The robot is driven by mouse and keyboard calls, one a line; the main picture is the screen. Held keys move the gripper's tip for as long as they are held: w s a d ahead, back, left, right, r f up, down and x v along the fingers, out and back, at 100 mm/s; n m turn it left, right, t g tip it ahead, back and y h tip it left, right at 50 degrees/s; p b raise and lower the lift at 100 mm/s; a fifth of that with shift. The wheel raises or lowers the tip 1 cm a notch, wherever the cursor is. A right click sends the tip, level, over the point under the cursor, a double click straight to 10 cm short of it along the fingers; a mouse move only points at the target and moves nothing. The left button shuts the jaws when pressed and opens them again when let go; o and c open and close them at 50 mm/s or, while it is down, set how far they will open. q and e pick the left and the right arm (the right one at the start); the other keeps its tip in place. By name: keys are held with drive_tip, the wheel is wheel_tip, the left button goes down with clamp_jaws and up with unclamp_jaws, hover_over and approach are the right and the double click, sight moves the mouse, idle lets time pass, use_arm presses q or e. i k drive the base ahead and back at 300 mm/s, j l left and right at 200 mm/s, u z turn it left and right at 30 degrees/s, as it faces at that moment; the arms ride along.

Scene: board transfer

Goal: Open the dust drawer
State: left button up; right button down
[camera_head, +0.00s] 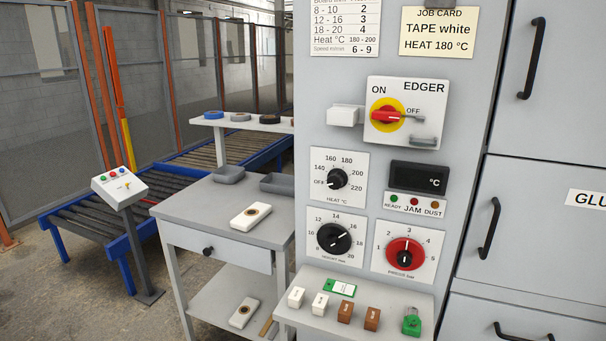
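No panel in view carries a readable dust drawer label. A grey panel (480,318) at the bottom right has a black bar handle (520,335) and is cut off by the frame edge; I cannot tell whether it is the dust drawer. It looks closed. The grey machine front (460,130) has an EDGER switch (387,115) with a red handle on a yellow disc, its handle lying level toward OFF. A small lamp marked DUST (435,204) sits beside the READY and JAM lamps; I cannot tell if it is lit. Neither of my grippers is in view.
Grey doors with vertical black handles (489,228) fill the right; one bears a cut-off GLU label (588,199). A shelf (310,318) with small blocks and a green padlock (411,322) juts out below the dials. A side table (190,207) with a closed knobbed drawer stands left.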

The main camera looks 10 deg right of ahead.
sight(464, 317)
drive_tip(key=z, duration=1.8)
